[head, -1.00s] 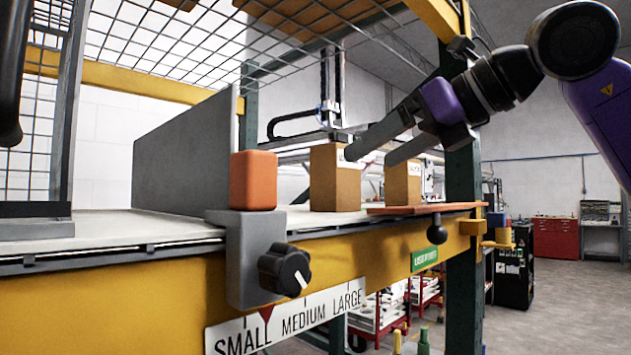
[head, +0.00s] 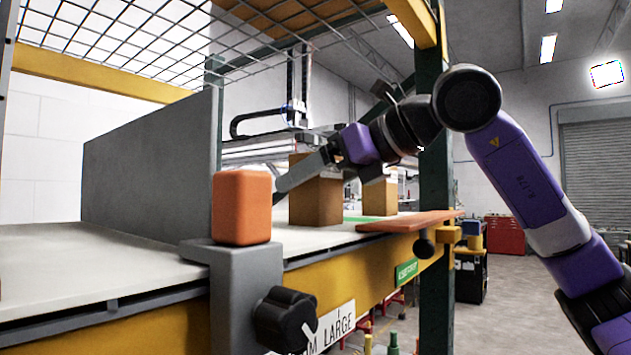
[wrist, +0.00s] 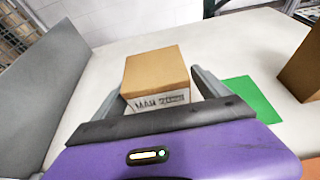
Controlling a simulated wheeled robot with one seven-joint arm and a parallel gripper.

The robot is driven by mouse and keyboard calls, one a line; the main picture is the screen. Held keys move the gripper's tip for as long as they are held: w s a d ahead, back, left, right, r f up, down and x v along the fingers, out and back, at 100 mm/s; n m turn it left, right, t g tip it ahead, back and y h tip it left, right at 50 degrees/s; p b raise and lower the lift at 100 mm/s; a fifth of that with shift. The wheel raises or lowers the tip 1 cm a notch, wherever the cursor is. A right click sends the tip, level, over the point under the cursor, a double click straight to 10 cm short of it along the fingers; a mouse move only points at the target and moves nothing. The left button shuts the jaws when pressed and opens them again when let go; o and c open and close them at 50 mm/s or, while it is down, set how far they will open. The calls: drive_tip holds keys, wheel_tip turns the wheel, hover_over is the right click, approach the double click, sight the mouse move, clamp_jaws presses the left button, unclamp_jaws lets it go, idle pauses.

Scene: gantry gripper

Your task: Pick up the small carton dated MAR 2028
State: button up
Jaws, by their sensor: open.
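A brown carton (wrist: 155,70) stands upright on the pale work surface in the wrist view, with a white label on its near face that seems to read MAR and a blurred year. It also shows in the head view (head: 316,200), partly behind my gripper. My gripper (wrist: 158,90) is open, with one finger on each side of this carton; I cannot tell whether they touch it. The gripper also shows in the head view (head: 322,175). A second brown carton (wrist: 303,72) stands to the right, cut by the frame edge; its label is not readable. It also shows in the head view (head: 380,198).
A green patch (wrist: 250,97) lies between the cartons. A tall grey panel (head: 150,165) borders the surface at the left. An orange block (head: 241,207) sits on a grey bracket with a dial at the near edge. An orange-brown board (head: 410,221) lies at the front edge.

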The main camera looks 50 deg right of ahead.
drive_tip(key=shift+x, duration=1.25)
drive_tip(key=c, duration=1.6)
drive_tip(key=shift+c, duration=1.1)
drive_tip(key=shift+r, duration=0.1)
